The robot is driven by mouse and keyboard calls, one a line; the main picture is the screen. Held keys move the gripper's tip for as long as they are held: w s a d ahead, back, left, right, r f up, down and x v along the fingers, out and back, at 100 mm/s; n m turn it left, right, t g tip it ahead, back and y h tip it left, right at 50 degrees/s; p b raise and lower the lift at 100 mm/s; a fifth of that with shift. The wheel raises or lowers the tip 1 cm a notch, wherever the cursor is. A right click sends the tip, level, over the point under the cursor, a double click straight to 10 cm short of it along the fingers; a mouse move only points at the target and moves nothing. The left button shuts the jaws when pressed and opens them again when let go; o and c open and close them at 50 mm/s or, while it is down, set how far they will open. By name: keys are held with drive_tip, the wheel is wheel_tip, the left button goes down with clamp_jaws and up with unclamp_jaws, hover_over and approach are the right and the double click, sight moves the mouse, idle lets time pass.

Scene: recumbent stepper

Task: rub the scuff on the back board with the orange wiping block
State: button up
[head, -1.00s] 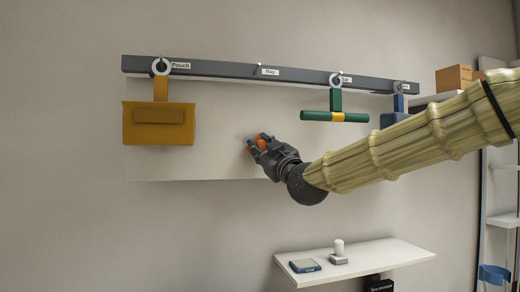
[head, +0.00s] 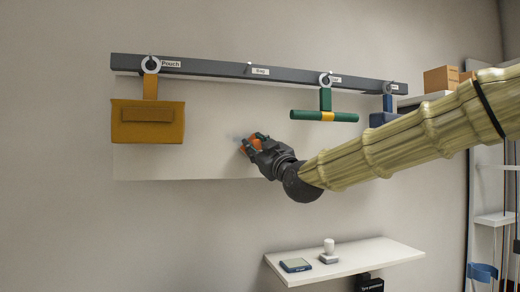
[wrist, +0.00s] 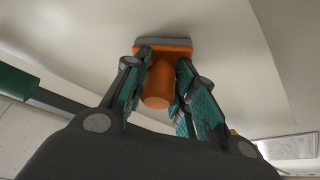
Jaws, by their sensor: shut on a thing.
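The orange wiping block (wrist: 158,85) has a round orange grip and a grey pad (wrist: 163,42) on its far side. My gripper (wrist: 158,92) is shut on the round grip, with a finger on each side. In the head view my gripper (head: 255,145) holds the block in front of the pale back board (head: 205,160), near its middle. The pad faces the board; I cannot tell whether it touches. A faint grey-blue scuff (head: 237,138) shows on the board just up and left of the block. Part of it may be hidden by the block.
A dark rail (head: 215,68) runs along the board's top. A yellow pouch (head: 148,122) hangs left, a green bar (head: 345,117) and a blue item (head: 382,119) hang right. A white shelf (head: 375,253) below holds a small device and a white-handled stamp. The board between pouch and gripper is clear.

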drive_tip(key=shift+s+a, duration=0.2)
drive_tip(key=shift+a, duration=0.3)
drive_tip(key=shift+s+a, duration=0.15)
drive_tip(key=shift+a, duration=0.35)
drive_tip(key=shift+s+a+b, duration=0.2)
drive_tip(key=shift+a+b, duration=0.1)
drive_tip(key=shift+a, duration=0.3)
drive_tip(key=shift+s+a+b, duration=0.2)
drive_tip(key=shift+a+b, duration=0.05)
drive_tip(key=shift+a, duration=0.35)
drive_tip(key=shift+w+d, duration=0.1)
drive_tip(key=shift+d, duration=0.05)
drive_tip(key=shift+w+d+b, duration=0.2)
drive_tip(key=shift+d+b, duration=0.05)
drive_tip(key=shift+d, duration=0.45)
drive_tip(key=shift+w+d+b, duration=0.2)
drive_tip(key=shift+d+b, duration=0.05)
drive_tip(key=shift+d, duration=0.4)
drive_tip(key=shift+w+d, duration=0.1)
drive_tip(key=shift+w+d, duration=0.15)
drive_tip(key=shift+d, duration=0.45)
drive_tip(key=shift+w+d, duration=0.15)
drive_tip(key=shift+d, duration=0.4)
